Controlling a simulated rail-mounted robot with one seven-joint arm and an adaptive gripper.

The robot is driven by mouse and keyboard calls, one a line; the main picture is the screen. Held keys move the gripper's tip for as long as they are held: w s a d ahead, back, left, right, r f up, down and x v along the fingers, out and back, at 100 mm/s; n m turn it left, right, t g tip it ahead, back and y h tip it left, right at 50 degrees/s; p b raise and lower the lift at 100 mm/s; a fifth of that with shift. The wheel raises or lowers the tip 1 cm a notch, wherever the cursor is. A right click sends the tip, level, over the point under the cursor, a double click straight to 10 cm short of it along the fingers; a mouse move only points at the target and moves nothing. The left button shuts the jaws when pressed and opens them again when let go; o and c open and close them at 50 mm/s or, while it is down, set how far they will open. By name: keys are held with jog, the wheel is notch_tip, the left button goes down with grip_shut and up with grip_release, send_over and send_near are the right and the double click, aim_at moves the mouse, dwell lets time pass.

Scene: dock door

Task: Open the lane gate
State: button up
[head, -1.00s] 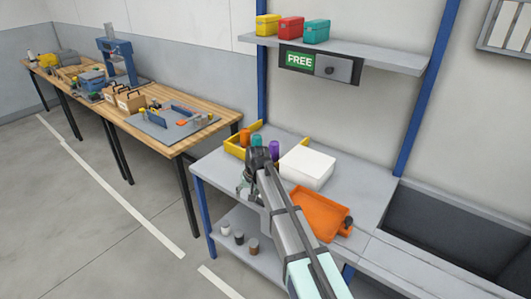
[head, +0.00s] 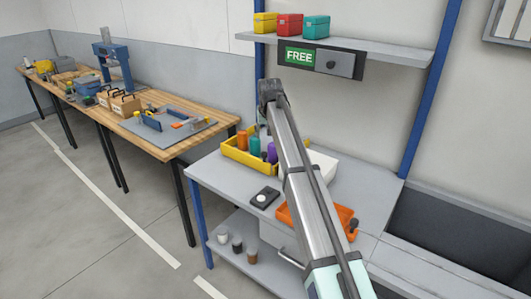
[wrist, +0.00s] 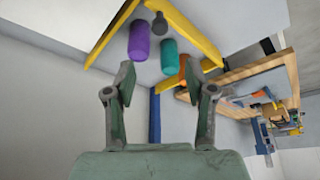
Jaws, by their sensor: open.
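No part is clearly recognisable as the lane gate. A grey board (head: 168,128) on the wooden table carries upright blue pieces (head: 152,121) and small orange and yellow parts; details are too small to tell. The board's blue and orange parts also seem to show at the right of the wrist view (wrist: 275,122). My gripper (wrist: 168,88) is open and empty, its two fingers apart. In the head view its end (head: 270,92) is raised above the yellow tray (head: 250,163), below and left of the FREE sign (head: 300,56); its fingers are not clear there.
The yellow tray holds orange, teal and purple (wrist: 139,42) cylinders. A black pad with a white button (head: 264,197), a white box (head: 322,167) and an orange tray (head: 340,214) share the grey bench. A shelf (head: 375,51) with coloured boxes hangs above. A dark bin (head: 440,235) lies right.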

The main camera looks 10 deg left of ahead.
aim_at(264, 153)
jog(key=p+x, duration=0.2)
jog(key=x, duration=1.1)
jog(key=shift+f, duration=0.2)
jog(key=shift+c, duration=0.4)
grip_shut()
